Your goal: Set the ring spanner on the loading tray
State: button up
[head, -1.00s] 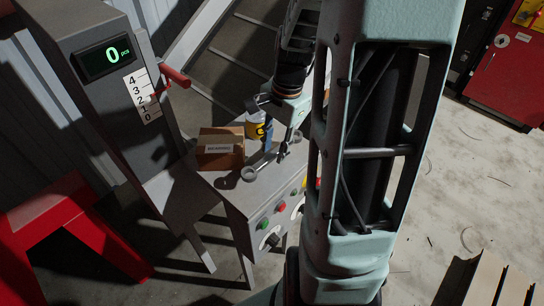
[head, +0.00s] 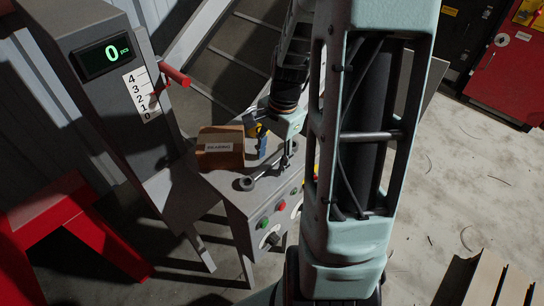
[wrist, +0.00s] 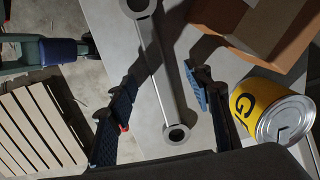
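The ring spanner (head: 247,184), a grey bar with a ring at each end, lies along the grey top of the button console, one ring near its front left edge. In the wrist view the spanner (wrist: 177,134) runs between the two fingers. My gripper (wrist: 170,72) is open around its shaft, with a gap on both sides; in the head view my gripper (head: 286,160) is low over the console. A flat grey plate (head: 180,197) lies left of the console, below the counter; I cannot tell whether this or the console top is the loading tray.
A cardboard box (head: 220,160) and a yellow can (wrist: 271,108) stand close to the gripper on the console. The counter (head: 103,56) reads 0 pcs. A red stand (head: 75,225) is at left. A slatted wooden item (wrist: 38,125) shows in the wrist view.

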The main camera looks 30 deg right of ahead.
aim_at(278, 161)
jog(key=shift+r, duration=0.1)
notch_tip(278, 161, up, 12)
jog(key=d, duration=0.1)
jog(key=shift+s+d, duration=0.25)
jog(key=shift+w, duration=0.1)
dwell(0.5)
